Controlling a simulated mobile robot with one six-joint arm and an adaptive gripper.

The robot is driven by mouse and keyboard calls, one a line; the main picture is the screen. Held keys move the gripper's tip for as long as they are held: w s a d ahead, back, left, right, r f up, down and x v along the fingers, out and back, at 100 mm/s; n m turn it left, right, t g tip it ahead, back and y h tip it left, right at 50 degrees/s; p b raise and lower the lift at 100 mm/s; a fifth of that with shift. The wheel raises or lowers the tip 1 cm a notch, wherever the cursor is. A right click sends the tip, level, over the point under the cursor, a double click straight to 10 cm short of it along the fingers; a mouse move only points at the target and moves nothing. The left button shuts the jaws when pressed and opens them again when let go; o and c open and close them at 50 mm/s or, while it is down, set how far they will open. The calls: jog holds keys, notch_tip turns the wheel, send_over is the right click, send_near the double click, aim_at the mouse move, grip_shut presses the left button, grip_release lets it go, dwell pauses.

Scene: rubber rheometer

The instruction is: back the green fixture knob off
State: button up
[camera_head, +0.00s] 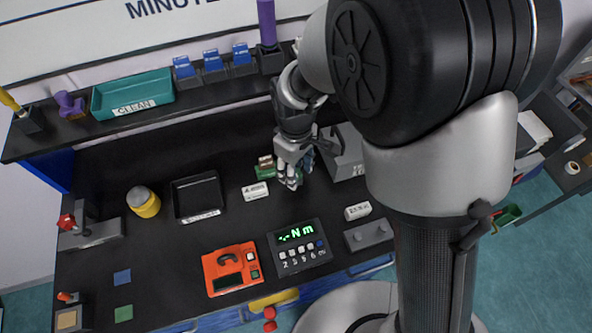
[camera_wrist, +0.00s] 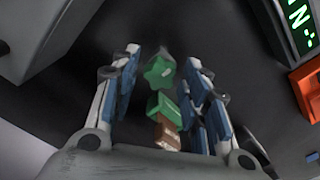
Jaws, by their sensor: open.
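The green fixture knob (camera_wrist: 160,72) is a star-shaped knob in the wrist view, between the two open fingers of my gripper (camera_wrist: 165,88). A gap shows between the knob and each finger. A green block (camera_wrist: 165,108) and a brown block (camera_wrist: 167,136) of the fixture lie below the knob in that view, nearer the palm. In the head view my gripper (camera_head: 290,178) reaches down over the bench, and the fixture's green and red part (camera_head: 265,167) shows just left of it. The knob itself is hidden there or too small to tell.
A grey machine (camera_head: 347,155) stands close to the right of my gripper. A small white label block (camera_head: 255,191), a black tray (camera_head: 198,196), a torque display (camera_head: 299,246) and an orange device (camera_head: 231,268) sit on the black bench. The shelf (camera_head: 150,116) runs behind.

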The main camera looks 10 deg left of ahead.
jog(key=m, duration=0.6)
jog(key=shift+m, duration=0.4)
jog(key=c, duration=0.9)
jog(key=n, duration=0.4)
jog(key=shift+n, duration=0.4)
jog(key=n, duration=0.4)
jog(key=shift+n, duration=0.3)
